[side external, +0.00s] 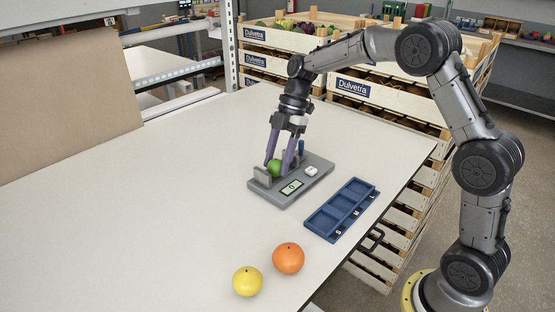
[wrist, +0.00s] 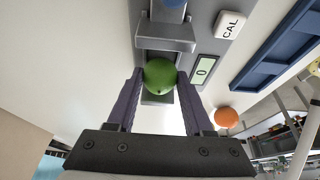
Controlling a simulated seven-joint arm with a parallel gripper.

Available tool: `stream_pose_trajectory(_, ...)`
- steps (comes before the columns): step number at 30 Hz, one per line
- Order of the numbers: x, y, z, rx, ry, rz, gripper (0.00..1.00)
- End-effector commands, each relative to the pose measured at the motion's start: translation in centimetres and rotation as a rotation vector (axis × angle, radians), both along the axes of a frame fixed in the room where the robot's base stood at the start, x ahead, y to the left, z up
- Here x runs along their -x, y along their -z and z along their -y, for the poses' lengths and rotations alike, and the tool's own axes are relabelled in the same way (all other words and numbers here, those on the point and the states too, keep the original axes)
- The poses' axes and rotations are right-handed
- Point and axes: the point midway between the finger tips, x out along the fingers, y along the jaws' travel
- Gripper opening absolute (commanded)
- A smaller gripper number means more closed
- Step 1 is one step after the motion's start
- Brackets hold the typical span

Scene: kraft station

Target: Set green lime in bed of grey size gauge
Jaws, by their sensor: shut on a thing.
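The green lime (side external: 274,168) is at the bed of the grey size gauge (side external: 280,195), between its upright jaws. The lime also shows in the wrist view (wrist: 160,76), between my two purple fingers. My gripper (side external: 279,158) reaches down from above and is shut on the lime. The gauge also shows in the wrist view (wrist: 205,45), with a small display (wrist: 203,72) reading 0 and a white CAL button (wrist: 229,25). The lime's underside is hidden, so I cannot tell whether it touches the bed.
A blue sorting tray (side external: 342,208) with lettered compartments lies right of the gauge. An orange fruit (side external: 288,258) and a yellow fruit (side external: 247,281) sit near the table's front edge. A brown board (side external: 65,105) stands at the left. The table's left part is clear.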

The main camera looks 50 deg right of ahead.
Motion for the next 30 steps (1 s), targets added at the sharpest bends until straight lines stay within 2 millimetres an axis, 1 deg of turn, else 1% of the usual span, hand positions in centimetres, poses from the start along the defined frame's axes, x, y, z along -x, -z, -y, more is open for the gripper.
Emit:
stream_pose_trajectory(8, 0.0, 0.1, 0.0, 0.0, 0.0, 0.0, 0.0)
stream_pose_trajectory(9, 0.0, 0.1, 0.0, 0.0, 0.0, 0.0, 0.53)
stream_pose_trajectory(11, 0.0, 0.1, 0.0, 0.0, 0.0, 0.0, 0.64)
stream_pose_trajectory(12, 0.0, 0.1, 0.0, 0.0, 0.0, 0.0, 0.71)
stream_pose_trajectory(15, 0.0, 0.1, 0.0, 0.0, 0.0, 0.0, 0.87)
stream_pose_trajectory(24, 0.0, 0.0, 0.0, 0.0, 0.0, 0.0, 0.87)
stream_pose_trajectory(30, 0.0, -1.1, 0.0, 0.0, 0.0, 0.001, 0.87)
